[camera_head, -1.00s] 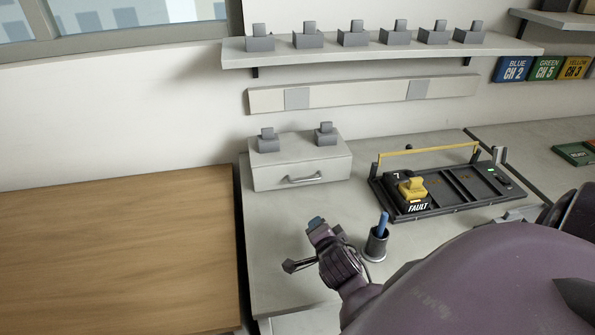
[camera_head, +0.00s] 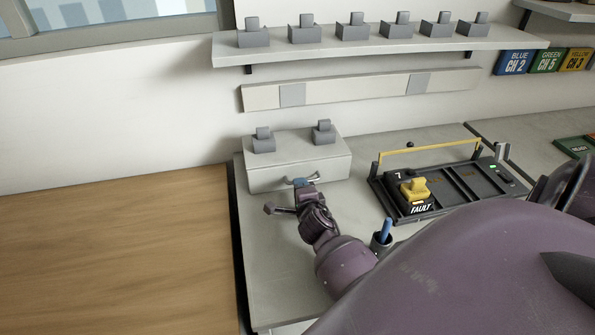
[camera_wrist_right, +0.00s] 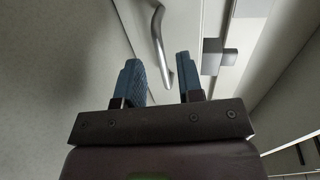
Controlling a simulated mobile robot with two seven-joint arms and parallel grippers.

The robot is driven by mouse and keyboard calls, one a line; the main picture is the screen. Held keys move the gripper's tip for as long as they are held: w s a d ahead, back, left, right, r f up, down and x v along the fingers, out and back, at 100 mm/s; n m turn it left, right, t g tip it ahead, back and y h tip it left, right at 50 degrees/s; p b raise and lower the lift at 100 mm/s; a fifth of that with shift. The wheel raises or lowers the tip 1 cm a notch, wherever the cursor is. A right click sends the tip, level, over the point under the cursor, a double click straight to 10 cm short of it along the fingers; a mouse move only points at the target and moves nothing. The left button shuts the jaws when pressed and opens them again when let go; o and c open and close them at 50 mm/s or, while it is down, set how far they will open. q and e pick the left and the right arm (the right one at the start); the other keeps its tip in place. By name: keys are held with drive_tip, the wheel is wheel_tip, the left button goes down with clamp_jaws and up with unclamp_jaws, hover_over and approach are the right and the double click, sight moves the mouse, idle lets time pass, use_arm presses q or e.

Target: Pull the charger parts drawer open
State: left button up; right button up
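The charger parts drawer (camera_head: 265,179) is the pale front of a low box unit on the bench, and it looks closed. Its curved metal handle (camera_wrist_right: 157,35) shows in the right wrist view. In the head view the handle is partly hidden by my right gripper (camera_head: 301,184), which is at the drawer front. In the right wrist view my right gripper (camera_wrist_right: 159,64) is open, with blue fingers apart. The handle's near end reaches between the fingertips; I cannot tell whether it touches either one. My left gripper is not in view.
Two grey blocks with upright tabs stand on the drawer unit. A black charging tray (camera_head: 450,187) with a yellow FAULT radio (camera_head: 414,191) and a dark cup with a blue pen (camera_head: 385,232) are to the right. The bench in front of the drawer is partly clear.

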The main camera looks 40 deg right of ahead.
drive_tip(key=shift+x, duration=2)
clamp_jaws()
